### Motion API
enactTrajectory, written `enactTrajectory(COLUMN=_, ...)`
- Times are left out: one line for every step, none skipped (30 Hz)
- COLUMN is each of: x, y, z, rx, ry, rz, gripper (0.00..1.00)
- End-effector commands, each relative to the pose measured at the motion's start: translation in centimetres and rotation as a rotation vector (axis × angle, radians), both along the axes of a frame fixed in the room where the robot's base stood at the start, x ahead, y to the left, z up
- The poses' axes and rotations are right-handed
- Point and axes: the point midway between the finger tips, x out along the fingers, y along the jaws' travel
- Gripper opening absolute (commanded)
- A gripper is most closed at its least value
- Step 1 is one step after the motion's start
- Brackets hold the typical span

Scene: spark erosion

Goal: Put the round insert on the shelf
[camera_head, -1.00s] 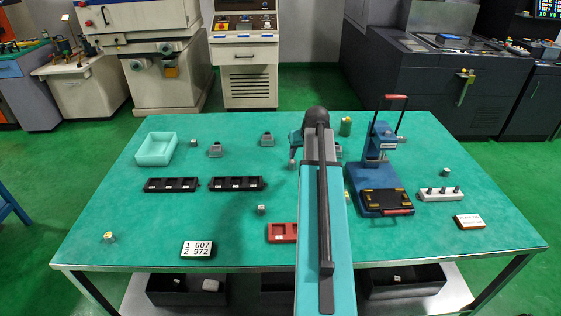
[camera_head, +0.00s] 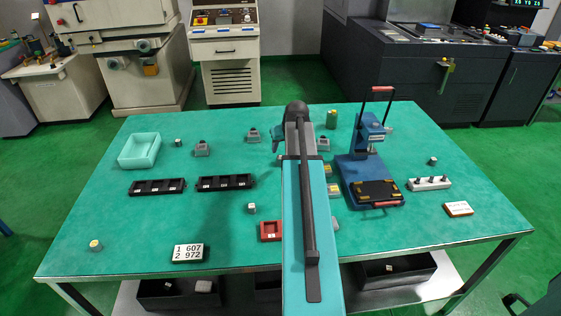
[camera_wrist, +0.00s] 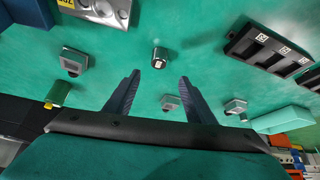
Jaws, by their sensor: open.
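A small round metal piece (camera_wrist: 159,57), which looks like the round insert, stands on the green table in the wrist view. My gripper (camera_wrist: 160,78) is open and empty, its two dark fingers apart and pointing toward this piece. The piece lies just beyond the fingertips in the picture, not between them. In the head view my arm hides it and most of my gripper. A pale lower shelf (camera_head: 237,298) shows under the table, with dark bins on it. I cannot tell whether this is the task's shelf.
Grey holders (camera_wrist: 168,102) stand near the fingers. Black trays (camera_head: 225,182) and a mint box (camera_head: 139,150) are left of my arm, a red tray (camera_head: 271,231) close beside it. A blue press (camera_head: 370,170) stands right. The front left of the green table (camera_head: 120,222) is mostly clear.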

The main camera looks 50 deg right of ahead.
Motion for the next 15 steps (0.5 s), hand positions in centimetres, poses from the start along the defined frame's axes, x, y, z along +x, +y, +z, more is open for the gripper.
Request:
enactTrajectory(x=0.3, y=-0.2, z=-0.4, rx=0.002, ry=0.001, rz=0.0, gripper=0.5)
enactTrajectory(x=0.5, y=-0.3, z=-0.7, rx=0.002, ry=0.001, rz=0.0, gripper=0.5)
enactTrajectory(x=0.7, y=-0.4, z=-1.1, rx=0.001, ry=0.002, rz=0.0, gripper=0.5)
enactTrajectory(x=0.8, y=-0.5, z=-1.4, rx=0.001, ry=0.002, rz=0.0, gripper=0.5)
enactTrajectory(x=0.9, y=-0.6, z=-1.7, rx=0.001, ry=0.002, rz=-0.001, gripper=0.5)
enactTrajectory(x=1.1, y=-0.7, z=-2.1, rx=0.001, ry=0.002, rz=-0.001, gripper=0.5)
enactTrajectory(x=1.3, y=-0.8, z=-2.4, rx=0.001, ry=0.002, rz=-0.001, gripper=0.5)
enactTrajectory(x=1.4, y=-0.9, z=-2.7, rx=0.001, ry=0.002, rz=-0.001, gripper=0.5)
enactTrajectory(x=1.6, y=-1.0, z=-3.1, rx=0.001, ry=0.002, rz=-0.001, gripper=0.5)
enactTrajectory(x=1.8, y=-1.1, z=-3.4, rx=0.001, ry=0.002, rz=-0.001, gripper=0.5)
enactTrajectory(x=1.9, y=-1.2, z=-3.7, rx=0.001, ry=0.002, rz=-0.001, gripper=0.5)
enactTrajectory(x=2.1, y=-1.3, z=-4.1, rx=0.001, ry=0.002, rz=-0.001, gripper=0.5)
enactTrajectory(x=2.2, y=-1.4, z=-4.3, rx=0.001, ry=0.001, rz=-0.001, gripper=0.5)
enactTrajectory(x=2.3, y=-1.4, z=-4.6, rx=0.001, ry=0.001, rz=-0.001, gripper=0.5)
enactTrajectory(x=2.4, y=-1.5, z=-4.8, rx=0.001, ry=0.001, rz=-0.001, gripper=0.5)
